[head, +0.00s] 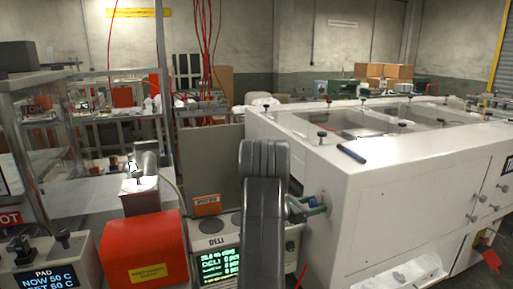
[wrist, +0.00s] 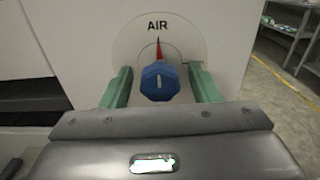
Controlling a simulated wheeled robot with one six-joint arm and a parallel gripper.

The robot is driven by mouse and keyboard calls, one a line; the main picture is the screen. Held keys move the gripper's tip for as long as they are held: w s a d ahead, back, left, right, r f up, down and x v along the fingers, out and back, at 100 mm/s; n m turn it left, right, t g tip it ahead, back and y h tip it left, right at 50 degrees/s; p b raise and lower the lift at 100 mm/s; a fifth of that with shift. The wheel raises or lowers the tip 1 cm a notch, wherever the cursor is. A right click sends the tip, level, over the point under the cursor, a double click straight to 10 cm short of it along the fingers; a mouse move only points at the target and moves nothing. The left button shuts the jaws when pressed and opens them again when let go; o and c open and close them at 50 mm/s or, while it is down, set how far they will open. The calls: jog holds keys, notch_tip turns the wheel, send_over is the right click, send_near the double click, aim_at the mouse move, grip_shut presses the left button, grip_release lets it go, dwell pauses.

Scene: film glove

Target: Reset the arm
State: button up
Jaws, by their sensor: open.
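My gripper (wrist: 161,86) is open, with one green finger on each side of a blue knob (wrist: 160,82). Gaps show between the knob and both fingers. The knob sits on a round pale dial plate (wrist: 190,40) marked AIR, and a red pointer (wrist: 158,48) points up toward the lettering. In the head view, my gripper (head: 318,207) is at the left side of a large white machine (head: 400,195), right of my dark grey arm (head: 264,210). The knob is hard to make out there.
A red box (head: 145,248) and a DELI display unit (head: 215,250) stand left of my arm. A PAD display unit (head: 48,265) is at the far left. Red cables (head: 205,45) hang behind. In the wrist view, grey shelving (wrist: 295,30) and open floor (wrist: 280,90) lie to the right.

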jog(key=m, duration=0.5)
dwell(0.5)
jog(key=shift+r, duration=0.15)
